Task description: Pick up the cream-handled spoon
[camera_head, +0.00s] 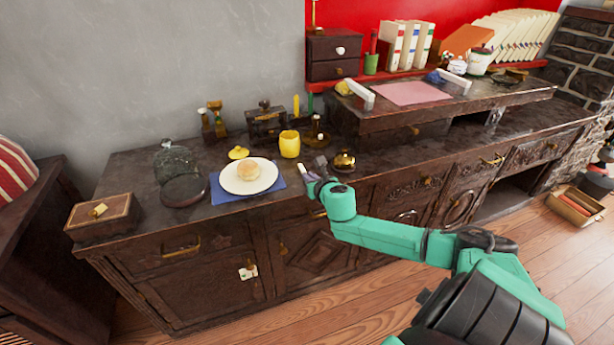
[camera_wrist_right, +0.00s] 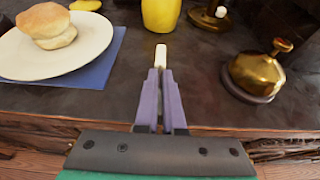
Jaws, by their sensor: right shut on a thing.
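My right gripper (camera_head: 311,174) reaches over the front edge of the dark wooden cabinet, right of the plate. In the right wrist view its two purple fingers (camera_wrist_right: 161,73) are closed on the cream-handled spoon (camera_wrist_right: 161,56). Only a short cream piece of the spoon shows past the fingertips. Its bowl cannot be made out. In the head view a small pale bit of the spoon (camera_head: 304,170) shows beside the fingertips. I cannot tell whether the spoon touches the cabinet top. My left gripper is not in view.
A white plate (camera_head: 231,185) with a bun (camera_head: 248,171) rests on a blue napkin (camera_head: 222,197) to the left. A yellow cup (camera_head: 289,144) stands behind the gripper. A brass bell (camera_head: 344,160) sits close on the right. The cabinet's front edge is below the hand.

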